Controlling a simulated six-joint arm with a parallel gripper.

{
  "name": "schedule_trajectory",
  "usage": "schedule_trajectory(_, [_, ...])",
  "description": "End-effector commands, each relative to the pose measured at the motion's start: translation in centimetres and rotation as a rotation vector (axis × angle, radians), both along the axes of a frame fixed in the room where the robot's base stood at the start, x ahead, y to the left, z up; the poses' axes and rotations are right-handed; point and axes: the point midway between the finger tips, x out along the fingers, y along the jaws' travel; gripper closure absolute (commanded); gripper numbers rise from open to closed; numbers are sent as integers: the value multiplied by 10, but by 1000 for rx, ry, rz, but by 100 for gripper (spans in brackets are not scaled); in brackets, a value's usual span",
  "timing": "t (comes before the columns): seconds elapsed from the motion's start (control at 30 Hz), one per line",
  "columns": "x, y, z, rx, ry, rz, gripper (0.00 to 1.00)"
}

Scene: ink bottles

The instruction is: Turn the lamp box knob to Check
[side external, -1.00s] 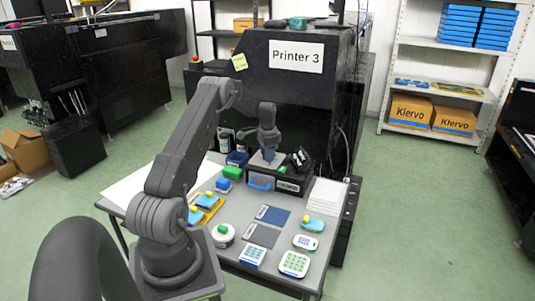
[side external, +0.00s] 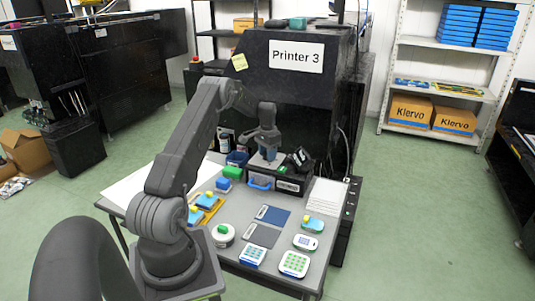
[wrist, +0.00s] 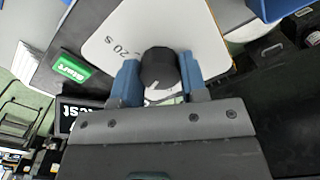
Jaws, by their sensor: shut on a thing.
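The lamp box (side external: 306,181) is a dark box at the back of the table, below the printer, with a light top plate (wrist: 110,45). Its dark round knob (wrist: 160,68) stands on that plate, with a pale mark low on its face. "20 S" is printed beside the knob; other position marks are hidden, so I cannot tell which setting it points to. My gripper (wrist: 159,80) has its blue fingertips shut on the knob, one on each side. In the side view my gripper (side external: 267,152) points down over the box and hides the knob.
A green Start button (wrist: 72,68) is beside the knob. A blue handle (side external: 260,184) is at the box's front. Blue and grey mats (side external: 272,214), a paper stack (side external: 325,195) and several small devices lie nearer. Printer 3 (side external: 300,85) stands close behind.

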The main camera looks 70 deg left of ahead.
Motion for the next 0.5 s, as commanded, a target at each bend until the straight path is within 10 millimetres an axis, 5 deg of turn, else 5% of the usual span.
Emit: schedule_trajectory(0.5, [0, 1, 1, 1, -2, 460, 84])
